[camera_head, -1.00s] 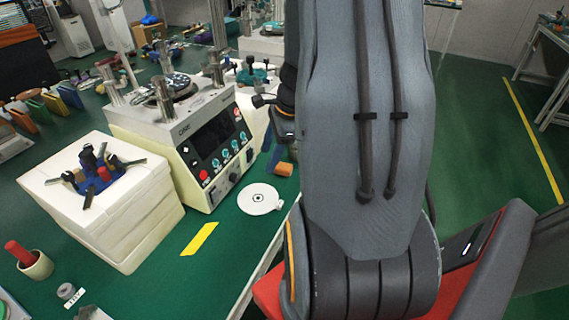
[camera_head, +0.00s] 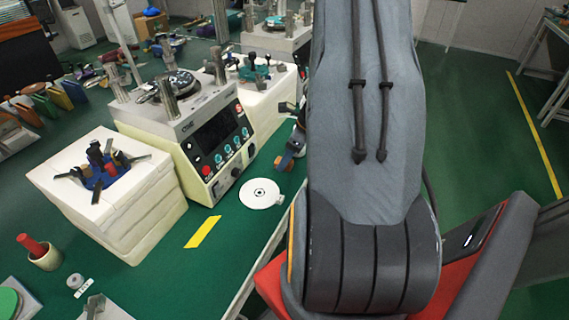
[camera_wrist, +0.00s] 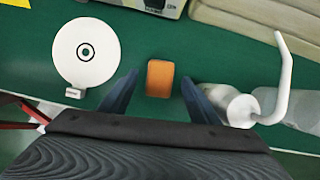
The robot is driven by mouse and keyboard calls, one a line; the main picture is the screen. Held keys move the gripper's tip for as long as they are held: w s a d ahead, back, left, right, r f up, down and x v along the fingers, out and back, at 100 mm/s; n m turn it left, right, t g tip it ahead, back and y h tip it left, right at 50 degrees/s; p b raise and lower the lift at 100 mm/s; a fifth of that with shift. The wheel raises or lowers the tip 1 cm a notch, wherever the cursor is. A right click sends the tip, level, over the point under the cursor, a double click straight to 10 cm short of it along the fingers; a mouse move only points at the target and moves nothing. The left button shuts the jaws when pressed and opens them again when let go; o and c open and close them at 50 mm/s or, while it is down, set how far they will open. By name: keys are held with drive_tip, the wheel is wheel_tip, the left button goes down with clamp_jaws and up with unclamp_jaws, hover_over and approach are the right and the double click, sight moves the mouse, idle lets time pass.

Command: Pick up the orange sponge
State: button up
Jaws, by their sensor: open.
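The orange sponge (camera_wrist: 160,78) is a small block lying on the green bench top. In the wrist view it sits between the two dark blue fingers of my gripper (camera_wrist: 160,83), with a gap on each side. My gripper is open and empty, above the sponge; the exact height is hard to tell. In the head view my arm covers much of this area, and only a bit of the sponge (camera_head: 284,162) shows beside a blue finger.
A white disc (camera_wrist: 86,55) lies left of the sponge. The lapping machine (camera_head: 190,130) and a white block stack (camera_head: 105,200) stand to the left. A yellow strip (camera_head: 203,232) marks the bench.

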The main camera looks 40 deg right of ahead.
drive_tip(key=shift+w+a+f, duration=0.1)
drive_tip(key=shift+w+f, duration=0.05)
drive_tip(key=shift+f, duration=0.25)
drive_tip(key=c, duration=1.1)
drive_tip(key=shift+r, duration=0.15)
wheel_tip(320, 180, up, 10)
